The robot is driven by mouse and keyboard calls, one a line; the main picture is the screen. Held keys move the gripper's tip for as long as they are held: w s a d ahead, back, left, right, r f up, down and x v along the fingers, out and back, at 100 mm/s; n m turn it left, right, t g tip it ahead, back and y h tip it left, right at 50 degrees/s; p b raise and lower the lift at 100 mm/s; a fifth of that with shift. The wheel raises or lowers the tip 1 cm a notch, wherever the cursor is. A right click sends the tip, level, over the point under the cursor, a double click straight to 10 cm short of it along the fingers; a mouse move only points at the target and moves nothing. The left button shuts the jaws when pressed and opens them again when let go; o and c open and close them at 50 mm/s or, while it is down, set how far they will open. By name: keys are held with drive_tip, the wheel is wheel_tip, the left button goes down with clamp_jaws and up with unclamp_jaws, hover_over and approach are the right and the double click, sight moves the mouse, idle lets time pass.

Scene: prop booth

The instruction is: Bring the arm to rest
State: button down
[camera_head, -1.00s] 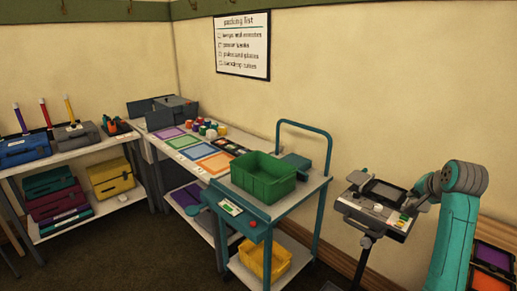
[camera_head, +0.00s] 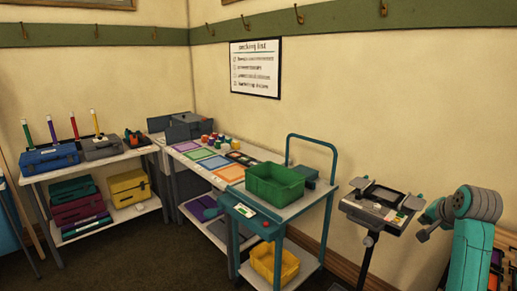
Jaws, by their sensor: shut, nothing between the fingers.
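My teal and grey arm (camera_head: 472,240) stands folded at the right edge of the picture. Its end, my gripper (camera_head: 423,235), is a small grey shape left of the arm. It is shut and holds nothing. It is just right of a stand with a grey tray top (camera_head: 384,205), apart from it as far as I can tell. The fingers are small and hard to make out.
A teal cart (camera_head: 240,215) carries a green crate (camera_head: 275,184), with a yellow bin (camera_head: 274,263) on its lower shelf. Behind it, a table holds coloured mats (camera_head: 214,162). A left shelf (camera_head: 110,158) holds toolboxes. The dark floor (camera_head: 140,250) in front is open.

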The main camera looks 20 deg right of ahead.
drive_tip(key=a+f+n+t, duration=0.2)
drive_tip(key=a+f+n, duration=0.2)
drive_tip(key=a+f, duration=1.8)
drive_tip(key=s+a+f+n+t, duration=0.1)
drive_tip(key=s+a+f+n, duration=0.1)
drive_tip(key=s+a+f, duration=0.6)
drive_tip(key=s+a+n+t+y, duration=0.2)
drive_tip(key=s+a+n, duration=0.2)
drive_tip(key=s+a, duration=1.05)
drive_tip(key=s+a+r+n+t+y, duration=0.1)
drive_tip(key=s+a+r+n, duration=0.1)
drive_tip(key=s+r, duration=0.3)
drive_tip(key=s+a+r+n+t+y, duration=0.1)
drive_tip(key=s+a+r+n, duration=0.2)
drive_tip(key=s+r, duration=0.3)
drive_tip(key=s, duration=0.5)
drive_tip(key=shift+s+a+r+y, duration=0.2)
drive_tip(key=shift+a+y, duration=0.1)
drive_tip(key=shift+y, duration=0.1)
